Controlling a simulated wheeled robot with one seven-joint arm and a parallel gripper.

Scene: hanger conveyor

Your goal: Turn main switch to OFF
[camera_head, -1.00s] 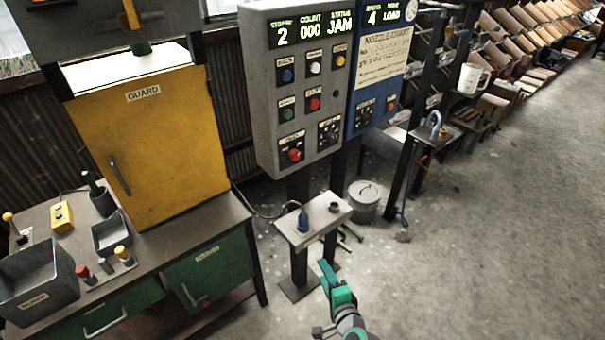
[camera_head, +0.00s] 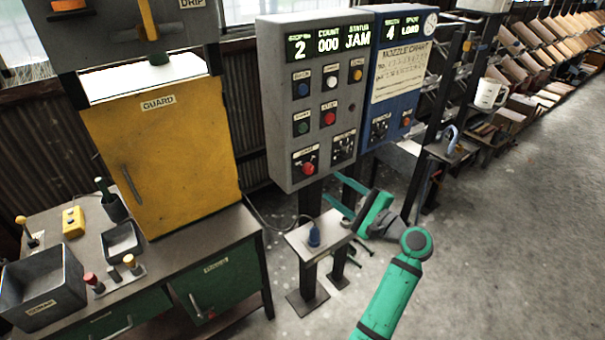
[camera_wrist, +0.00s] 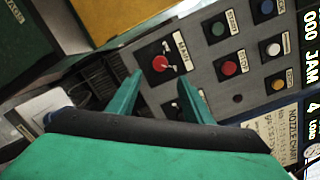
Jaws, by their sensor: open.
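The main switch (camera_head: 308,169) is a red rotary knob on a dark plate at the lower left of the grey control panel (camera_head: 277,130). In the wrist view the main switch (camera_wrist: 160,63) lies beyond my fingers, with its "MAIN" label beside it and a pale handle or pointer on the red knob. My gripper (camera_head: 333,203) is open and empty, below and to the right of the switch in the head view, apart from the panel. In the wrist view my gripper's two fingers (camera_wrist: 158,95) point toward the panel, one on each side of the lower selector (camera_wrist: 174,107).
Several push buttons (camera_head: 329,118) sit above the switch, and a black selector (camera_head: 343,147) is right of it. A blue panel (camera_head: 375,110) adjoins on the right. The yellow guard (camera_head: 165,160) stands left.

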